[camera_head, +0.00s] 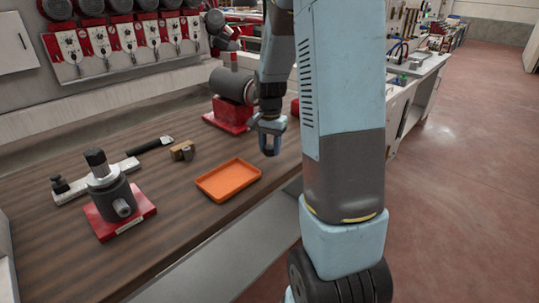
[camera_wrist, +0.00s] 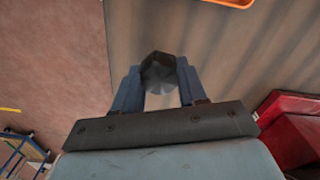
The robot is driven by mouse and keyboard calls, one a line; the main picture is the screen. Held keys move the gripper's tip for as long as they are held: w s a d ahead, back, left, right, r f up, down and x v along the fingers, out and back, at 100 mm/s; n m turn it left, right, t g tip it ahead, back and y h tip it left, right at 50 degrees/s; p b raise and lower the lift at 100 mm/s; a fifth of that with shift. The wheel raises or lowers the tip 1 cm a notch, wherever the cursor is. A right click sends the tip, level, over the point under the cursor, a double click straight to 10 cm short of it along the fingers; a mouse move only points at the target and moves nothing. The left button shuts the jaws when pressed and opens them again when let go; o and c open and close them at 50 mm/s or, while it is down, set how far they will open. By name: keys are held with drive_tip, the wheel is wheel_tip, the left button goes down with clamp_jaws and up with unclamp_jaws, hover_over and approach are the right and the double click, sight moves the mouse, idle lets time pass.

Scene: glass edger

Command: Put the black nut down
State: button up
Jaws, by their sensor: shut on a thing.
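My gripper (camera_wrist: 158,85) is shut on the black nut (camera_wrist: 158,70), which sits between the two fingertips in the wrist view. In the head view my gripper (camera_head: 270,142) hangs above the brown workbench (camera_head: 180,230), to the right of the orange tray (camera_head: 228,194). The nut is hard to make out in the head view. The orange tray is shallow and looks empty. A corner of it shows at the top of the wrist view (camera_wrist: 235,3).
A red-based motor (camera_head: 232,100) stands behind my gripper. Brass blocks (camera_head: 183,151) lie left of the tray. A grey cylinder on a red plate (camera_head: 115,205) and a long black-handled tool (camera_head: 150,145) are further left. Bare wood lies in front of the tray.

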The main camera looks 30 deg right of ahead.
sight(269, 147)
drive_tip(key=shift+w+f, duration=0.25)
drive_tip(key=shift+f, duration=1.55)
drive_tip(key=o, duration=1.2)
